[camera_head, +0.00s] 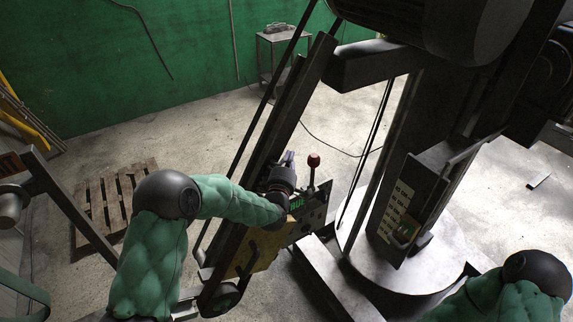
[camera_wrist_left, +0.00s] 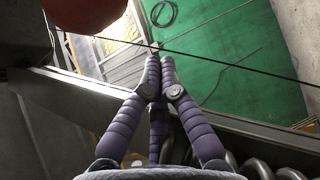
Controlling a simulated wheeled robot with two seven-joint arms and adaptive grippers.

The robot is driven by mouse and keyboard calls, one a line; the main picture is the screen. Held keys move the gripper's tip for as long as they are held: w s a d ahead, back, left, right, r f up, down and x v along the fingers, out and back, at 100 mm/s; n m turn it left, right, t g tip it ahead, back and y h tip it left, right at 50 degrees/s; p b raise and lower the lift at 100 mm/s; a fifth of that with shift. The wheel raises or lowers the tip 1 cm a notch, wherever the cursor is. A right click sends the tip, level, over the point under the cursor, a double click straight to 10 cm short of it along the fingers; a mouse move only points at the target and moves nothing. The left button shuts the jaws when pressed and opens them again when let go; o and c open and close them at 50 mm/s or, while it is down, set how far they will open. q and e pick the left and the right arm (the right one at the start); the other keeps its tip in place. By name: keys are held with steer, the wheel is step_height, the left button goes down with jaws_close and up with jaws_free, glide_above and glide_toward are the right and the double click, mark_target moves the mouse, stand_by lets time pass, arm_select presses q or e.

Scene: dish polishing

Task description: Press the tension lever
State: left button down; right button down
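The lever (camera_head: 311,177) has a round dark red knob (camera_head: 313,160) and stands upright on the machine's control box. My left gripper (camera_head: 288,158) is just left of the knob, with a visible gap between them in the head view. In the left wrist view, the red knob (camera_wrist_left: 92,14) is large and close at the top left, beside the fingers and not between them. My left gripper's purple ribbed fingers (camera_wrist_left: 161,62) come together at their tips with nothing held. My right arm shows at the lower right of the head view, but its gripper is out of frame.
A belt machine's slanted dark frame (camera_head: 287,110) runs beside my left arm. A large machine on a round base (camera_head: 400,275) stands to the right. A wooden pallet (camera_head: 110,200) lies at the left, and a small metal table (camera_head: 283,52) stands behind. Open concrete floor lies between.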

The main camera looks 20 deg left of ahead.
arm_select(q)
steer(key=d, duration=0.1)
steer(key=d+p, duration=0.1)
steer(key=d, duration=0.2)
steer(key=shift+s+f+p, duration=0.15)
steer(key=shift+s+p, duration=0.1)
steer(key=shift+p, duration=0.05)
steer(key=s+d+f+m+t+h+b, duration=0.6)
steer(key=d+m+b, duration=0.4)
steer(key=b, duration=3)
steer(key=shift+s+m+h, duration=0.3)
steer(key=shift+s+m, duration=0.6)
steer(key=shift+m, duration=0.2)
steer(key=shift+t, duration=0.3)
steer(key=shift+r, duration=0.1)
